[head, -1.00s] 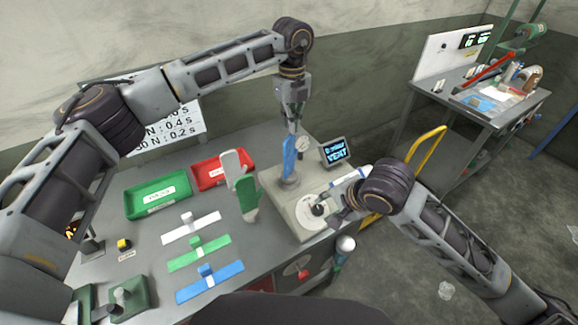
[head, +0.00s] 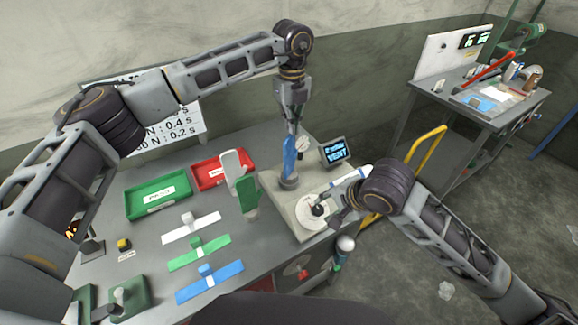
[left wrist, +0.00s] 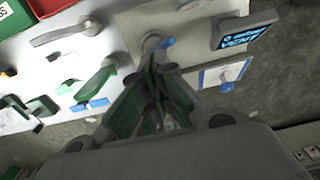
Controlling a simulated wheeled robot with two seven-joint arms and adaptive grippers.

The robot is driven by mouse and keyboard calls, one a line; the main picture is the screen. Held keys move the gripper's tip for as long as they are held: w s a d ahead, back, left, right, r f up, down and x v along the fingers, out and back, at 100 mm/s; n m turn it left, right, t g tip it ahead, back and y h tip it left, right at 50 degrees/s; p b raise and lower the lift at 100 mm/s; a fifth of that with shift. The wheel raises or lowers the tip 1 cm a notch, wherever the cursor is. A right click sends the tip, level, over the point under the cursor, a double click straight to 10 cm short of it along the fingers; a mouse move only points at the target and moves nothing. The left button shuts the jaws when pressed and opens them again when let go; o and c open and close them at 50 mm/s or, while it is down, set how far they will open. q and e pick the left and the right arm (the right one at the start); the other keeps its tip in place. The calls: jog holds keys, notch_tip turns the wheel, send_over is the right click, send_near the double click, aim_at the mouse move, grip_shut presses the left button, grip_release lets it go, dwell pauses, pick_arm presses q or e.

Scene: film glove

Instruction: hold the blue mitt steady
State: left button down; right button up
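The blue mitt (head: 289,160) stands upright on a grey post (head: 289,183) on the pale base of the machine (head: 278,203). My left gripper (head: 292,127) points down onto the mitt's top. In the left wrist view its fingers (left wrist: 155,62) come together, with a small blue part of the mitt (left wrist: 168,43) showing beside the tips; they seem shut on it. My right gripper (head: 337,205) is low beside a white disc (head: 309,222) with a black knob. Its fingertips are too small and covered to tell their opening.
A white mitt (head: 230,162) and a green mitt (head: 246,193) stand close left of the machine. Green (head: 158,193) and red (head: 222,172) trays lie farther left. A dial gauge (head: 303,144) and a lit display (head: 334,152) are close to the left gripper.

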pick_arm(q)
jog(key=shift+s+f, duration=0.2)
jog(key=shift+f, duration=0.55)
dwell(2.1)
